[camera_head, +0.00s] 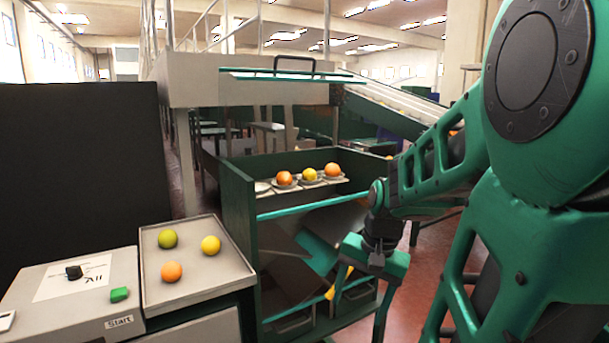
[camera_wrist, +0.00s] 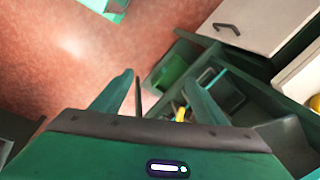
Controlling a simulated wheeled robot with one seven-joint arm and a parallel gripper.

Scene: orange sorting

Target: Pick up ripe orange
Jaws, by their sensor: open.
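An orange-coloured fruit (camera_head: 172,271), looking ripe, lies at the front of the grey tray (camera_head: 208,291) on the left. A green fruit (camera_head: 168,239) and a yellow fruit (camera_head: 211,245) lie behind it in the same tray. My gripper (camera_head: 358,303) is open and empty, pointing down in front of the green cabinet, well right of the tray. Its two fingers also show apart in the wrist view (camera_wrist: 158,85), with nothing gripped between them. An orange fruit (camera_wrist: 314,103) is cut off at the right edge of the wrist view.
The green cabinet (camera_head: 237,215) stands between tray and gripper. On its upper shelf, two orange fruits (camera_head: 284,178) (camera_head: 333,170) and a yellowish one (camera_head: 309,175) sit on small dishes, beside an empty dish (camera_head: 262,187). A control box (camera_head: 75,290) stands left.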

